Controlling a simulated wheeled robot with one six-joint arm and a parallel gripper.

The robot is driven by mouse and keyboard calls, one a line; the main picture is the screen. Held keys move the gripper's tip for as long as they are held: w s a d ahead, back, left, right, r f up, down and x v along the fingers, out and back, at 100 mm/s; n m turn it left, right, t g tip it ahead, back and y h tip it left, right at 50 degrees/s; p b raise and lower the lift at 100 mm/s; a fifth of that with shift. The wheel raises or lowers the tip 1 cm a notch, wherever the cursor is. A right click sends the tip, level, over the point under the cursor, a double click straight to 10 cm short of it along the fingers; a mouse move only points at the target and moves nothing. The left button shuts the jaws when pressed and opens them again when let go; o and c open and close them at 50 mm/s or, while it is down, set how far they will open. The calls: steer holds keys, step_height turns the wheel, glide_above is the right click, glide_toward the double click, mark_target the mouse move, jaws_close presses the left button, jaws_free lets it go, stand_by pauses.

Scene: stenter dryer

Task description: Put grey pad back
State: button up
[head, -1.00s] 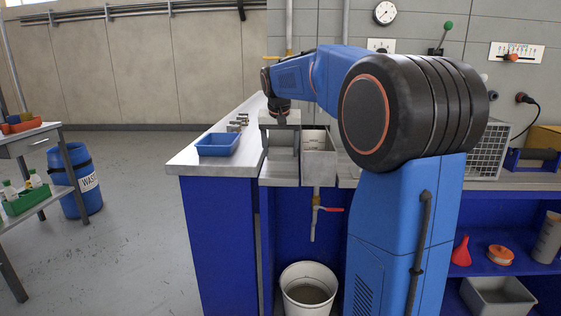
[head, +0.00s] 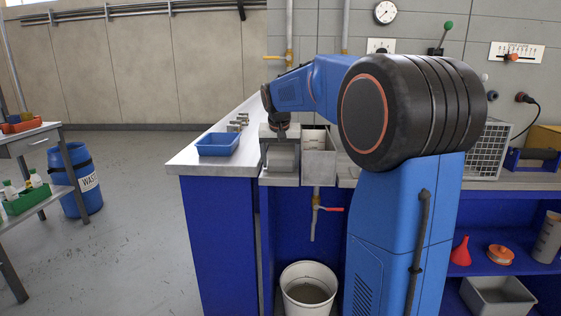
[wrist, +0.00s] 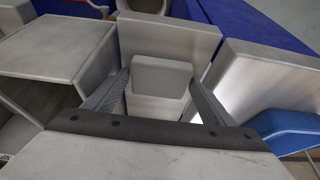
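The grey pad (wrist: 160,78) is a light grey block between the two dark fingers of my gripper (wrist: 160,82) in the wrist view. The fingertips meet its two sides, and it appears held. In the head view my gripper (head: 280,131) points down over the left metal box (head: 281,180) at the bench end. The grey pad (head: 283,156) shows below it, at the box's opening. The fingers are hidden in the head view. I cannot tell whether the pad's underside touches the box.
An open metal tank (head: 319,160) stands right beside the box, with a red-handled tap (head: 331,209) below. A blue tray (head: 218,144) and several small metal parts (head: 237,123) lie left on the bench. A white bucket (head: 308,290) is on the floor.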

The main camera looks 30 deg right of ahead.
steer(key=v, duration=1.2)
steer(key=shift+r, duration=0.25)
steer(key=s+a+f+n, duration=0.1)
steer(key=s+a+f, duration=0.2)
steer(key=s, duration=0.2)
steer(key=s+a+f+n+y, duration=0.1)
steer(key=s+a+f, duration=0.15)
steer(key=s, duration=0.35)
steer(key=s+a+f+n, duration=0.1)
steer(key=s+a+f, duration=0.1)
steer(key=s+a, duration=0.25)
steer(key=s+a+f+n, duration=0.2)
steer(key=s+f, duration=0.6)
steer(key=s, duration=0.2)
steer(key=s+a+f+n+t+y, duration=0.1)
steer(key=s+a+f, duration=0.2)
steer(key=s+f, duration=0.6)
steer(key=shift+s+a+f+n+y, duration=0.25)
steer(key=shift+s+n+y, duration=0.05)
steer(key=shift+s+n, duration=0.1)
